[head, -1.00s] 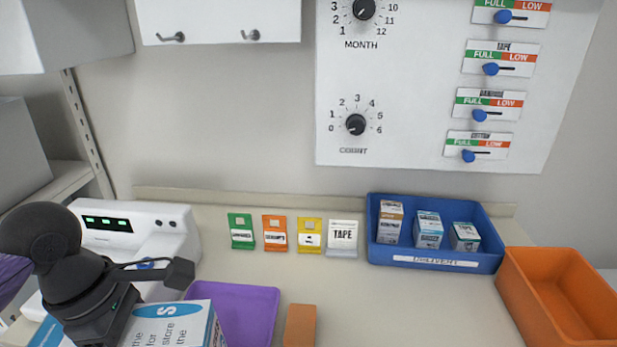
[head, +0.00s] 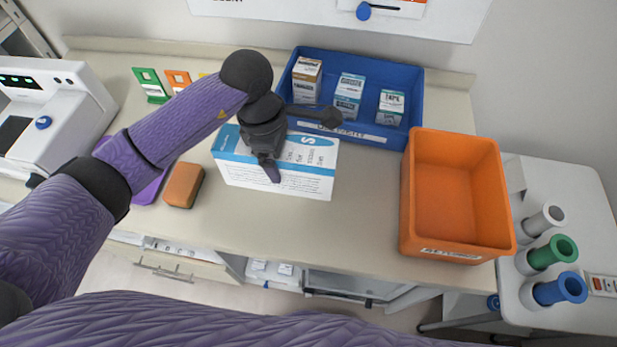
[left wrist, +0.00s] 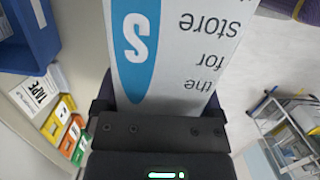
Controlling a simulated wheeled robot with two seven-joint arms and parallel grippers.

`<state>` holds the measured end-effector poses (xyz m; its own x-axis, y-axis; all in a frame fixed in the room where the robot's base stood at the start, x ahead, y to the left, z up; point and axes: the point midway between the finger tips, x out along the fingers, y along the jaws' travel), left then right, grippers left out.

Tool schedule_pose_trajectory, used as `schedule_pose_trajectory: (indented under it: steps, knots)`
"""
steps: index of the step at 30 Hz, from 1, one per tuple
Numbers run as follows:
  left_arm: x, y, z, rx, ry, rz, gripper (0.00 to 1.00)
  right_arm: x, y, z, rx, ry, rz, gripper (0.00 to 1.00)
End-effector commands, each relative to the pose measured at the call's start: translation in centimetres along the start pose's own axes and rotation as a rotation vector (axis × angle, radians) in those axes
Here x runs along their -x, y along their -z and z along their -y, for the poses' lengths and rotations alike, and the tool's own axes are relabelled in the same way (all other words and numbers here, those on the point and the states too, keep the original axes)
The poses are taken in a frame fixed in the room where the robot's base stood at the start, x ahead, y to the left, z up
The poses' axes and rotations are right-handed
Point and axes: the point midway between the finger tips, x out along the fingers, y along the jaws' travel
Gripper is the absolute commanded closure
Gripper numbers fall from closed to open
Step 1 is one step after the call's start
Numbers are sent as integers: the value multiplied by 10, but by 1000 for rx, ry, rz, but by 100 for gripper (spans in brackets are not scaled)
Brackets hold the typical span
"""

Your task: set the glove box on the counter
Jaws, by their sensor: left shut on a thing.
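The glove box (head: 309,170) is a white carton with blue bands and printed text. In the head view it is at the middle of the counter (head: 260,228), in front of the blue bin; I cannot tell whether its bottom touches the surface. My left gripper (head: 270,165) is shut on the glove box from above and hides part of it. In the left wrist view the box (left wrist: 178,40) fills the space between the fingers, with an "S" logo and text showing. My right gripper is not in view.
A blue bin (head: 428,80) with small cartons stands at the back. An orange bin (head: 410,200) is right of the box. A brown block (head: 184,185) and a purple tray (head: 148,192) lie to the left. The counter's front strip is clear.

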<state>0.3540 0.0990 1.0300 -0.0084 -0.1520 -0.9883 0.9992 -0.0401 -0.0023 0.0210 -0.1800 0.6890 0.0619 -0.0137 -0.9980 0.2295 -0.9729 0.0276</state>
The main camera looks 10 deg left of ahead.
Motion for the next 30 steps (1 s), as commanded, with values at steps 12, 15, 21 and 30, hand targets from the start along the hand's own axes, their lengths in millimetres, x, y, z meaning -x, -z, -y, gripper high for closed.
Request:
schedule_pose_trajectory:
  steps: [12, 15, 21, 30]
  knots:
    - [-68, 10, 0, -2, -1, 1, 98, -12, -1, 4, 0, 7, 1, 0]
    - [-66, 10, -1, -3, -3, 1, 98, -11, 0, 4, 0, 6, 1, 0]
    - [-70, 10, 0, -2, -1, 1, 10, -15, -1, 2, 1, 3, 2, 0]
    - [-65, 9, 0, -2, -1, 2, 0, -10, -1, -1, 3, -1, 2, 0]
